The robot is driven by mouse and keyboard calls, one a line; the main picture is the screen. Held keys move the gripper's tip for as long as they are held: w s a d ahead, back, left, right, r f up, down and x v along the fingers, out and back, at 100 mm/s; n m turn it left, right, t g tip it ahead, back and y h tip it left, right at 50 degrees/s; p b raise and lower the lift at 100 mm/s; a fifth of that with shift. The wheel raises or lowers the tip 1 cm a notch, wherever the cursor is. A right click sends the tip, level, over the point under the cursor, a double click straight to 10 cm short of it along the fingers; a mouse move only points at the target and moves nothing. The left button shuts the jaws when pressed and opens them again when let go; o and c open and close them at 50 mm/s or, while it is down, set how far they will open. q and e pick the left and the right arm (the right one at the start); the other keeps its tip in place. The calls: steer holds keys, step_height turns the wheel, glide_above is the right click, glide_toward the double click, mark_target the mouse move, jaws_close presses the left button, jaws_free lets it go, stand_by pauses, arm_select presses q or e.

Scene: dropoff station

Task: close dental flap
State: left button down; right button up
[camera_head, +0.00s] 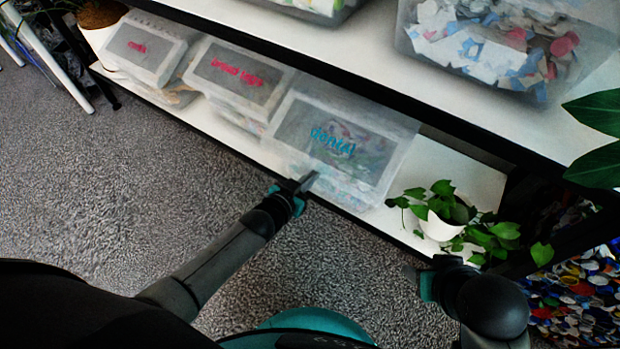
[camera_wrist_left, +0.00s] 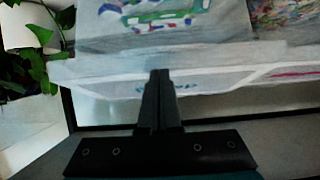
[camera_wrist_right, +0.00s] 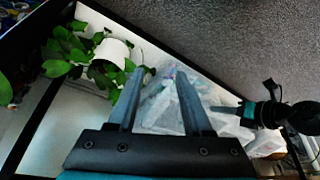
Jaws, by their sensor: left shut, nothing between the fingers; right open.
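The dental box (camera_head: 397,160) is a translucent bin on the lower shelf, with a grey front flap (camera_head: 352,165) lettered "dental" in teal. I cannot tell whether the flap is fully seated. My left gripper (camera_head: 306,183) is shut and empty at the box's lower front left. In the left wrist view the shut fingers (camera_wrist_left: 161,78) overlap the box's pale front edge (camera_wrist_left: 100,72); contact is unclear. My right gripper (camera_head: 425,277) is low at the right, apart from the box. In the right wrist view its fingers (camera_wrist_right: 160,75) are open and empty.
The lettered bins "broken legs" (camera_head: 240,78) and "casts" (camera_head: 142,50) stand left of the dental box. A potted ivy (camera_head: 440,222) stands right of it. An upper shelf (camera_head: 350,35) with bins overhangs. Grey carpet (camera_head: 150,190) in front is clear.

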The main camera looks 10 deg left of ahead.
steer(key=s+d+f+g+p, duration=0.1)
steer(key=s+d+f+p, duration=0.2)
steer(key=f, duration=0.5)
steer(key=s+f+g+p, duration=0.1)
steer(key=s+f+p, duration=0.1)
steer(key=f+p, duration=0.5)
arm_select(q)
steer(key=s+a+f+g+y+p, duration=0.1)
steer(key=s+a+f+g, duration=0.2)
steer(key=s, duration=0.8)
steer(key=s+a+f+n+g+y+p, duration=0.1)
steer(key=s+a, duration=0.5)
steer(key=s, duration=0.6)
steer(key=s+a+f+g+y+p, duration=0.1)
steer(key=s+a+f+g, duration=0.4)
steer(key=s, duration=0.7)
steer(key=shift+f+g+y, duration=0.4)
steer(key=shift+g+y, duration=0.2)
steer(key=shift+y, duration=0.3)
arm_select(e)
steer(key=s+d+f+h, duration=0.1)
steer(key=s+d+f, duration=0.3)
steer(key=s, duration=0.5)
steer(key=shift+s+d+f, duration=0.35)
steer(key=shift+d+f, duration=0.05)
steer(key=shift+d, duration=0.15)
arm_select(q)
steer(key=shift+w, duration=0.1)
